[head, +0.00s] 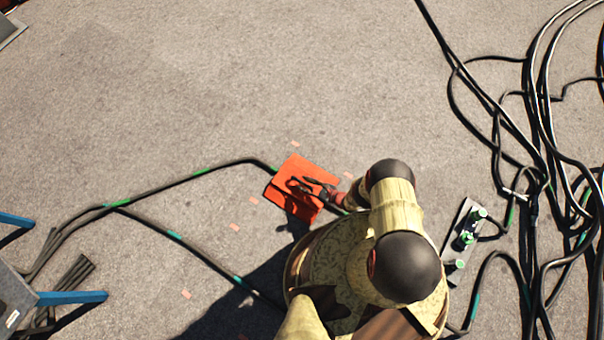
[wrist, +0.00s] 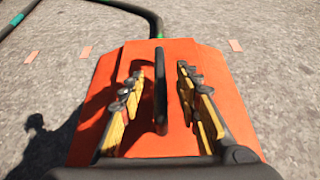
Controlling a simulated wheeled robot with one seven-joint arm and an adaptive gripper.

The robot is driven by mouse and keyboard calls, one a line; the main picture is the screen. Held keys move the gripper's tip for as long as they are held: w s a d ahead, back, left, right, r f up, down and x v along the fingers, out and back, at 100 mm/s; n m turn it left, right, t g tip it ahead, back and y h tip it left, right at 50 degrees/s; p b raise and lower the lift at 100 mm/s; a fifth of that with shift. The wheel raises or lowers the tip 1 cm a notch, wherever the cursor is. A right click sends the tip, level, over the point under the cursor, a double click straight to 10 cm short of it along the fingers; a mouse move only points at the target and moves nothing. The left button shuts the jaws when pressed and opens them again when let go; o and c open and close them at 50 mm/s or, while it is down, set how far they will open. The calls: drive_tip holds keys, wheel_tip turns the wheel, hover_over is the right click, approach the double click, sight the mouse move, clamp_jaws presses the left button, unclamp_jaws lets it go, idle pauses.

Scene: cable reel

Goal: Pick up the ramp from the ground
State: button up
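The ramp is an orange-red plate (head: 293,182) lying on the grey ground in the middle of the head view, with a cable meeting its upper edge. In the wrist view the ramp (wrist: 185,60) fills the centre, and a dark upright handle (wrist: 161,90) stands up from its middle. My gripper (wrist: 160,88) is open over the ramp, with one yellow-padded finger on each side of the handle. A gap shows between each finger and the handle. In the head view my gripper (head: 312,187) is above the ramp, and my arm hides the ground to its lower right.
Black cables with green bands (head: 150,192) run across the ground to the left. Many loose cables (head: 540,150) lie at the right, near a grey block with green connectors (head: 464,238). Small orange patches (head: 235,227) dot the ground. The upper middle ground is clear.

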drive_tip(key=shift+x, duration=1.25)
drive_tip(key=c, duration=0.3)
clamp_jaws()
drive_tip(key=shift+w+r, duration=0.1)
